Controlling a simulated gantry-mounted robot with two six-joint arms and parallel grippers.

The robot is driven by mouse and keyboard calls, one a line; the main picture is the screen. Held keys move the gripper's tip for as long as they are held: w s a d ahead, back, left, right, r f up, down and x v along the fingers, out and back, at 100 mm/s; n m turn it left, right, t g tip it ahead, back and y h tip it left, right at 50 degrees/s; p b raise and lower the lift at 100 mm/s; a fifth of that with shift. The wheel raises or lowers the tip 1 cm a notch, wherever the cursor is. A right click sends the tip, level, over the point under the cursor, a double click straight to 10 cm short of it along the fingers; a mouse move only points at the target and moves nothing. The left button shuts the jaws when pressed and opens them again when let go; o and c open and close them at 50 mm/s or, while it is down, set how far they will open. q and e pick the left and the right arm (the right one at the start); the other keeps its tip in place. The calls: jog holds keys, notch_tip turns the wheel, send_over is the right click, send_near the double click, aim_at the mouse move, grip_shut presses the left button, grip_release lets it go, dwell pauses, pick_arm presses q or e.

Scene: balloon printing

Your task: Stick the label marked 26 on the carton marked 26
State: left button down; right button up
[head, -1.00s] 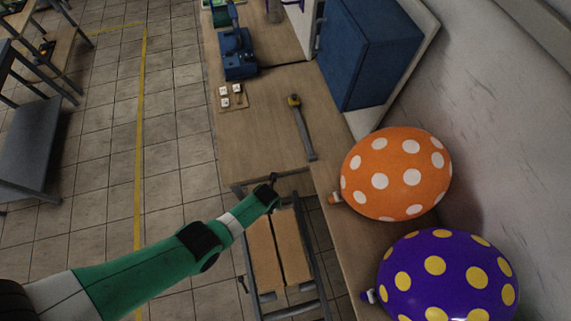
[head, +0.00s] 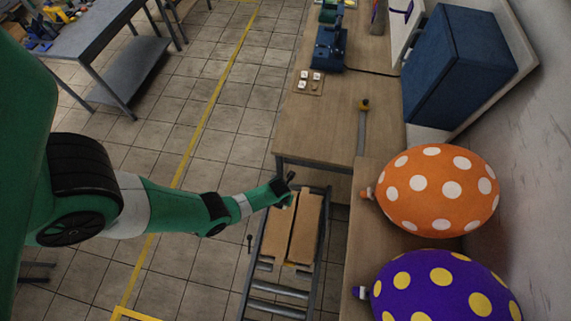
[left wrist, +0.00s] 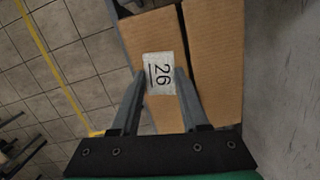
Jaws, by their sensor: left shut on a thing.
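In the head view my left gripper (head: 290,180) is over the far end of the cardboard, and the label cannot be made out there. The cardboard has a left panel (head: 279,232) and a right panel (head: 306,230) with a dark gap between them. I cannot tell whether this is one carton or two, or whether the label touches it. No number shows on the cardboard. My right gripper is not in view.
The cardboard lies on a roller frame (head: 278,290) beside a wooden table (head: 330,130). Several white tags (head: 310,80) and a blue device (head: 329,48) are on the table. An orange balloon (head: 437,188) and a purple balloon (head: 440,288) are on the right.

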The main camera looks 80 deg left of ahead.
pick_arm(q)
jog(key=shift+f+b, duration=3.55)
jog(key=shift+f, duration=0.35)
jog(key=shift+c, duration=1.6)
grip_release()
notch_tip(320, 180, up, 8)
jog(key=p, duration=0.8)
jog(key=shift+r, duration=0.15)
